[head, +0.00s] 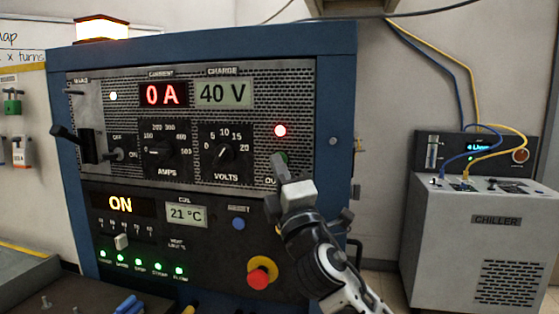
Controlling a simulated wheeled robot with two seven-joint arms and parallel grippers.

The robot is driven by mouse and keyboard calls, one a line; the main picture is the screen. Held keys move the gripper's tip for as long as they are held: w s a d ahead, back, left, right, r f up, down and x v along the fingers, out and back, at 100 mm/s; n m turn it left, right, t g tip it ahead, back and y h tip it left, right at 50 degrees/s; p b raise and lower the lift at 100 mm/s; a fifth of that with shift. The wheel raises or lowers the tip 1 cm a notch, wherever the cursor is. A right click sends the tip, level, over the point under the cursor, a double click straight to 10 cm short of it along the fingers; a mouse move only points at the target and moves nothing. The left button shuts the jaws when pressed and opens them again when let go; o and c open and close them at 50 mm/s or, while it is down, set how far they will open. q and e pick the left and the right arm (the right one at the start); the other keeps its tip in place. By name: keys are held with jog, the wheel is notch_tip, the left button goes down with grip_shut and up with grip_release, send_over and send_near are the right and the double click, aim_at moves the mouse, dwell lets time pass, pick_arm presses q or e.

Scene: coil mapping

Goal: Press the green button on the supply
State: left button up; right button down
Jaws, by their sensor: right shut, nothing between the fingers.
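The supply (347,90) is a blue cabinet with a grey front panel, filling the middle of the head view. Its displays read 0 A and 40 V. The green button (283,157) is on the panel's right side, below a lit red lamp (280,131); only a sliver of it shows. My right gripper (277,162) comes from the lower right, shut and empty, with its tip in front of the button and hiding most of it. I cannot tell whether the tip touches the button. My left gripper is not in view.
A red emergency knob (260,277) sits on the lower panel, left of my right arm. A blue button (238,224) and a black lever (72,138) also stick out. A chiller (480,240) with blue and yellow cables stands at the right. A dark bench (70,296) is at lower left.

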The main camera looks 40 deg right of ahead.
jog(key=shift+w+d, duration=0.35)
jog(key=shift+d, duration=0.1)
dwell(0.7)
jog(key=shift+a, duration=0.1)
jog(key=shift+s+a, duration=0.55)
dwell(0.4)
jog(key=s+a+p, duration=0.1)
jog(key=s+a, duration=0.2)
jog(key=shift+s+a, duration=0.1)
jog(key=shift+a, duration=0.3)
dwell(0.7)
